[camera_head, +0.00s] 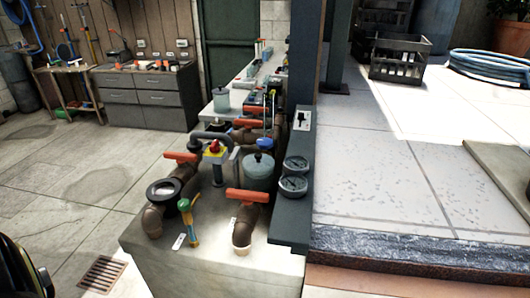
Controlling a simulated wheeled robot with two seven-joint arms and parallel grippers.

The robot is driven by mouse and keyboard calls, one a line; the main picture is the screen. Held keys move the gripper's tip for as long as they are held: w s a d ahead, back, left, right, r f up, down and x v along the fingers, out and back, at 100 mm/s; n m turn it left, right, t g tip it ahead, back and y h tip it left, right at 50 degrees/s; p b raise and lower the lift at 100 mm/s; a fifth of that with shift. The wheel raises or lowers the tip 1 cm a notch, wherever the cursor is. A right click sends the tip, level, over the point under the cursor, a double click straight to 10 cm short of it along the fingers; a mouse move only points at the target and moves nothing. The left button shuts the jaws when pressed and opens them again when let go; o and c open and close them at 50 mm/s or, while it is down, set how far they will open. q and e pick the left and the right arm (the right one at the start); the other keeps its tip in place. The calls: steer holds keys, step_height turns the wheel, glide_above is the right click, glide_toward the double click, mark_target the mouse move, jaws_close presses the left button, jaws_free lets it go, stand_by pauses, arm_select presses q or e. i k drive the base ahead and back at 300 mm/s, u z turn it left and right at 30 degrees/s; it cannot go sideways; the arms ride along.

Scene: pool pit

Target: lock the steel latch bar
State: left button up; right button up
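I cannot pick out a steel latch bar for certain. A bent grey metal bar (213,136) stands among the pipework on the concrete plinth (215,272), beside a red and yellow knob (214,147). I cannot tell if it is the latch. Brown pipes with orange lever handles (247,196) stand around it. Neither gripper is in view. A dark rounded shape at the lower left edge is cut off, and I cannot tell what it is.
Two round gauges (293,186) sit on a dark post plate at the plinth's right. A green-handled tool (186,208) is at its front. A raised stone deck (390,190) is to the right. Tiled floor (75,175) is clear at left, before a grey cabinet (150,97).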

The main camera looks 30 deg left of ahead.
mark_target(233, 160)
steer(key=z, duration=2.1)
steer(key=k, duration=2.2)
steer(key=u, duration=2.65)
steer(key=i, duration=0.5)
steer(key=u, duration=0.05)
